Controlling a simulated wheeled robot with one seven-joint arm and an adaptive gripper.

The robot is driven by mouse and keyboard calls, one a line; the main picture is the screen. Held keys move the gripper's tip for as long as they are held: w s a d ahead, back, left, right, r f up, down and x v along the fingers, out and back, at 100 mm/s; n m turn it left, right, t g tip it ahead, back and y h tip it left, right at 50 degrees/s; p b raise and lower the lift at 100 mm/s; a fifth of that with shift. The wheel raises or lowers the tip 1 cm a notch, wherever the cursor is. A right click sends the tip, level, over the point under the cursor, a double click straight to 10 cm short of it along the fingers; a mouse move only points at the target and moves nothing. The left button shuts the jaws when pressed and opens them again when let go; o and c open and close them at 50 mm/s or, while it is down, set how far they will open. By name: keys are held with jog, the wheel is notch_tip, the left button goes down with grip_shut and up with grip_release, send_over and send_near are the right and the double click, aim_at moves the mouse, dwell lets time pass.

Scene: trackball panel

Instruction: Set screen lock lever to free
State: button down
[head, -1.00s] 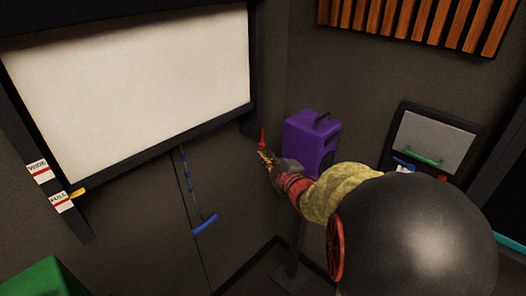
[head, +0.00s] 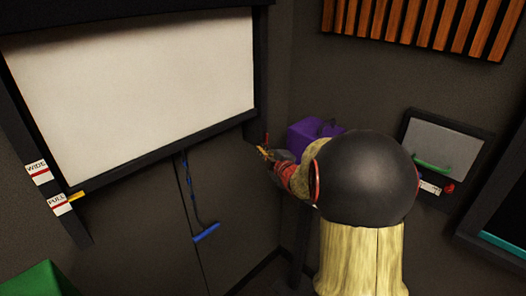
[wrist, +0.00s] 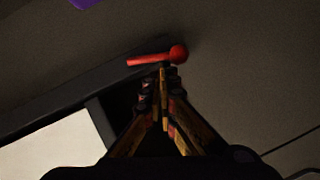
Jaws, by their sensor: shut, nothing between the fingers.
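The screen lock lever is a red stem with a round knob. In the wrist view the lever (wrist: 150,59) lies across, just beyond my fingertips, with its knob (wrist: 179,54) at the right. In the head view only a small red bit of the lever (head: 266,138) shows above my gripper (head: 262,151), by the lower right corner of the screen frame. My gripper (wrist: 163,72) is shut and empty, its tips close together right by the lever. I cannot tell whether they touch it. The lever's mount is partly hidden.
The white screen (head: 135,90) fills the upper left. A blue pull handle (head: 206,233) hangs below it on a cord. A purple speaker (head: 305,132) stands behind my arm. A grey panel with a green handle (head: 433,167) is on the right wall.

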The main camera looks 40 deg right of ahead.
jog(key=shift+f+b, duration=0.15)
jog(key=shift+b, duration=0.25)
jog(key=d+f+b, duration=0.1)
jog(key=b, duration=0.3)
jog(key=shift+w+d+n, duration=0.15)
jog(key=shift+n, duration=0.25)
jog(key=shift+r, duration=0.1)
